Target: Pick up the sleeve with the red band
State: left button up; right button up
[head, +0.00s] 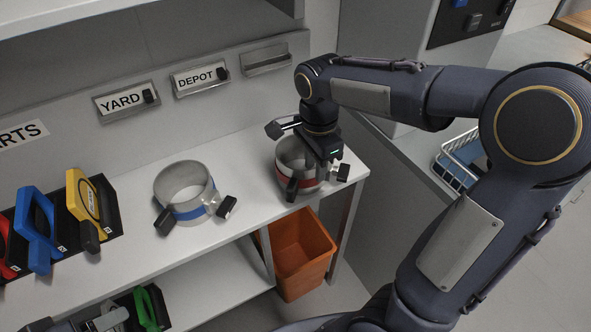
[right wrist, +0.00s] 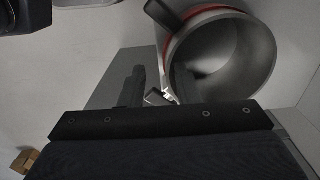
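The sleeve with the red band (head: 284,156) is a short grey ring standing on the white bench near its right end. In the right wrist view, the sleeve (right wrist: 262,50) fills the upper right, with a dark handle at its upper left. My right gripper (head: 312,170) points down at the sleeve's right side and hides part of it. In the right wrist view, its fingers (right wrist: 158,88) look apart, one outside the sleeve wall and one by the opening. I cannot tell whether they touch the wall. My left gripper is not clearly visible.
A similar sleeve with a blue band (head: 187,213) stands left on the bench. Coloured handled tools (head: 38,228) stand further left. An orange bin (head: 300,262) is below the bench. A wire basket (head: 455,165) is at the right. The wall behind carries YARD (head: 122,104) and DEPOT (head: 195,79) labels.

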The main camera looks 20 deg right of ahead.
aim_at(312, 193)
jog(key=f, duration=0.7)
jog(key=shift+w+d+f+b, duration=0.1)
jog(key=shift+w+f+b, duration=0.2)
jog(key=shift+w+f, duration=0.05)
grip_shut()
